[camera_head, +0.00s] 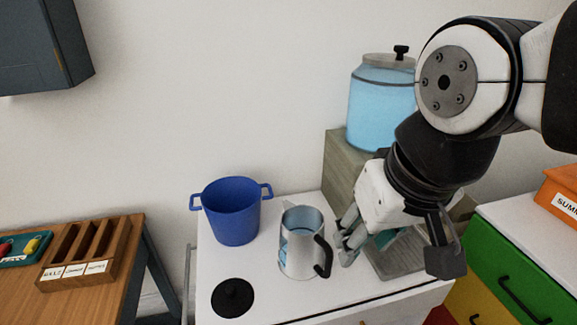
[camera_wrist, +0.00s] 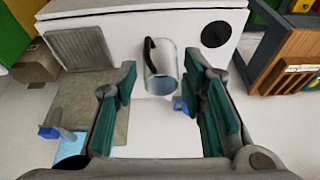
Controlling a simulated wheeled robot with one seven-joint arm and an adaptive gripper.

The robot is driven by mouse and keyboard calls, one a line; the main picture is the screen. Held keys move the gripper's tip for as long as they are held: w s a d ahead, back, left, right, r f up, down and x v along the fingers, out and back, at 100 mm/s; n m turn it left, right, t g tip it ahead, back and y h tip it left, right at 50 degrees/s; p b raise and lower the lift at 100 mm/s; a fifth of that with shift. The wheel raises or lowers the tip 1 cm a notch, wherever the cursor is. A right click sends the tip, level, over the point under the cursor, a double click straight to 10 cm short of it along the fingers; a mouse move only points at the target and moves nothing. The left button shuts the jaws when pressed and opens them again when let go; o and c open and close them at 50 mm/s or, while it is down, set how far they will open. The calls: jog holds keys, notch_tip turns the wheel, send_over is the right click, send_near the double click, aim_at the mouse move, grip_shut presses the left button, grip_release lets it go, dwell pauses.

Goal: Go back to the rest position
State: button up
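My gripper (camera_head: 346,240) is at the right of the metal pitcher (camera_head: 297,250) in the head view. In the wrist view my gripper (camera_wrist: 161,78) has its two teal-padded fingers wide apart, with nothing held between them. The pitcher (camera_wrist: 160,62) stands upright on the white cabinet top, its black handle (camera_head: 323,258) on the gripper side. It shows beyond the fingertips in the wrist view. Some bluish liquid seems to be inside it. Whether a finger touches the handle is unclear.
A blue pot (camera_head: 231,213) stands behind the pitcher at the left. A black lid (camera_head: 232,297) lies in front. A dispenser of blue liquid (camera_head: 380,105) stands on a wooden block (camera_head: 343,165) close behind my arm. A grey drip tray (camera_head: 395,258) is below my gripper.

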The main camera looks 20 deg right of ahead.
jog(key=shift+s+d+n, duration=0.2)
jog(key=shift+s+n, duration=0.05)
jog(key=shift+s, duration=0.25)
jog(key=shift+s+d+n, duration=0.2)
jog(key=shift+s+n, duration=0.05)
jog(key=shift+s, duration=0.25)
jog(key=shift+r, duration=0.2)
